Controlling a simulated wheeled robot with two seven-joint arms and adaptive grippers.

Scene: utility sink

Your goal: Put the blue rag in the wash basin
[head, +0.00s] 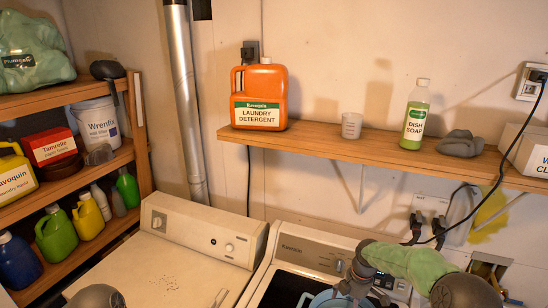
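My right gripper (352,284) is at the bottom, right of centre, over the dark opening of the right-hand washer. Its fingers point down and partly hide each other, so I cannot tell whether they are open or shut. A light blue curved thing (324,298) shows just below and left of it, cut off by the bottom edge. I cannot tell whether this is the blue rag or the rim of the wash basin, or whether the gripper touches it. A rounded grey part of my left arm shows at bottom left; its gripper is not in view.
A wall shelf (345,145) holds an orange detergent jug (259,97), a clear cup (351,125), green dish soap (415,115) and a crumpled grey cloth (460,143). Crowded shelves stand left. A white machine top (160,262) is mostly bare. A black cord (510,150) hangs right.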

